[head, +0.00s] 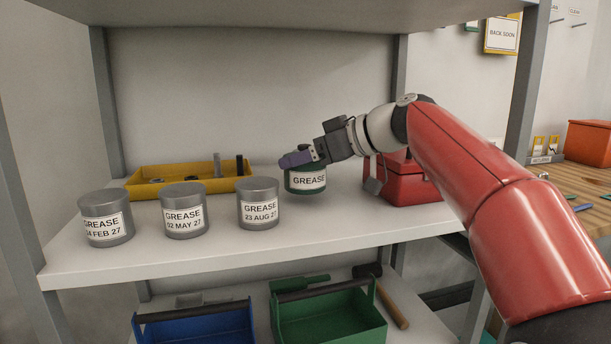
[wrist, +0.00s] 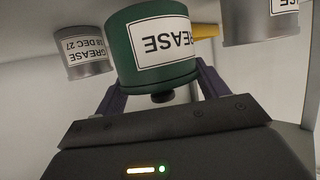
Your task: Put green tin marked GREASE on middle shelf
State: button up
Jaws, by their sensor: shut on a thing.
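The green tin (head: 306,181) with a white GREASE label is upright in the head view, at the middle shelf (head: 225,250), right of three grey GREASE tins. My gripper (head: 298,158) is shut on it, with a purplish finger across its top. I cannot tell whether its base touches the shelf. In the wrist view the green tin (wrist: 150,50) appears upside down between my two fingers (wrist: 160,90).
Grey dated tins (head: 106,217), (head: 184,210) and (head: 258,204) stand in a row at left. A yellow tray (head: 150,190) lies behind them, and a red toolbox (head: 415,182) stands at right. Blue (head: 200,328) and green (head: 330,320) boxes sit below. An upper shelf (head: 240,12) hangs overhead.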

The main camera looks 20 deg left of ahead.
notch_tip(320, 180, down, 3)
jog(key=shift+r, duration=0.15)
jog(key=o, duration=1.1)
jog(key=b+v, duration=0.1)
jog(key=v, duration=1.1)
